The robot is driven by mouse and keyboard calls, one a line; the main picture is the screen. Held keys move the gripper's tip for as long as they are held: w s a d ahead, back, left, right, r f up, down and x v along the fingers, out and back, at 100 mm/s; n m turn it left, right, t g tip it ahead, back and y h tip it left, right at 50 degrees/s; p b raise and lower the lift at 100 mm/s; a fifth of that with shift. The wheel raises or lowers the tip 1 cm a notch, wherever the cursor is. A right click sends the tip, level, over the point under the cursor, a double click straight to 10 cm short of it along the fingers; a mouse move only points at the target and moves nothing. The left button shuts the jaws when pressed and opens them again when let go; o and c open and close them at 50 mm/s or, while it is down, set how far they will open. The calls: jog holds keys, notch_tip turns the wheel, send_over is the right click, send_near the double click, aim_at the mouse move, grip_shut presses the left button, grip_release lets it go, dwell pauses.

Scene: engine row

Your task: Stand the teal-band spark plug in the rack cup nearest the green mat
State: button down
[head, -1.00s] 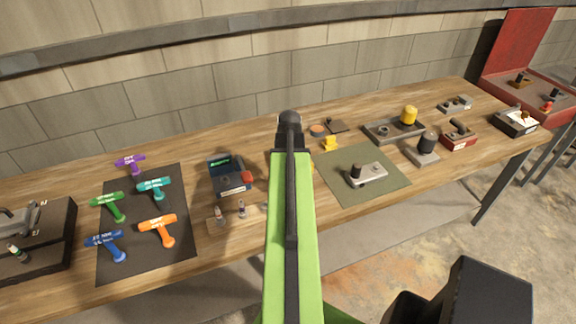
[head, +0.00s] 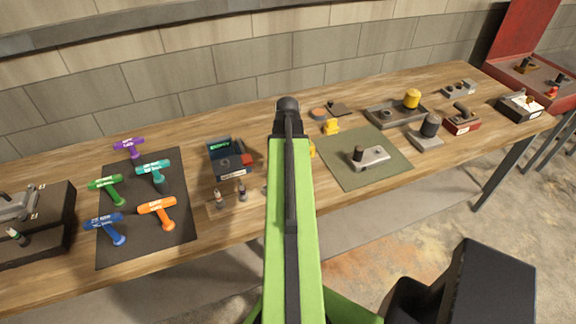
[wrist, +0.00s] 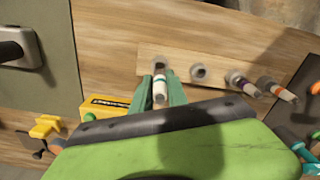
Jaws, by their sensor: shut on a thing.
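In the wrist view my gripper (wrist: 162,84) is shut on the teal-band spark plug (wrist: 159,92), a pale plug with a narrow coloured band. The plug is at the rack's leftmost cup in that view, the one nearest the green mat (wrist: 78,75); whether its tip is inside the cup I cannot tell. The wooden rack (wrist: 215,69) has an empty cup (wrist: 199,72) beside it, then a purple-banded plug (wrist: 241,83) and an orange-banded plug (wrist: 275,89). In the head view my arm hides the gripper and held plug; the rack (head: 228,208) shows partly, left of the mat (head: 338,175).
A yellow-cased device (wrist: 103,105) and a yellow part (wrist: 45,127) lie near the gripper in the wrist view. A grey part (head: 372,158) sits on the mat. A dark mat with several coloured T-handled tools (head: 137,250) lies at the left.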

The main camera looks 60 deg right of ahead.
jog(key=shift+f+b, duration=2.25)
jog(key=shift+f, duration=0.2)
jog(key=c, duration=1.2)
grip_release()
jog(key=shift+c, duration=0.2)
notch_tip(320, 180, up, 18)
jog(key=p, duration=1.7)
jog(key=shift+f+p, duration=0.15)
jog(key=shift+p, duration=0.2)
jog(key=shift+f, duration=0.1)
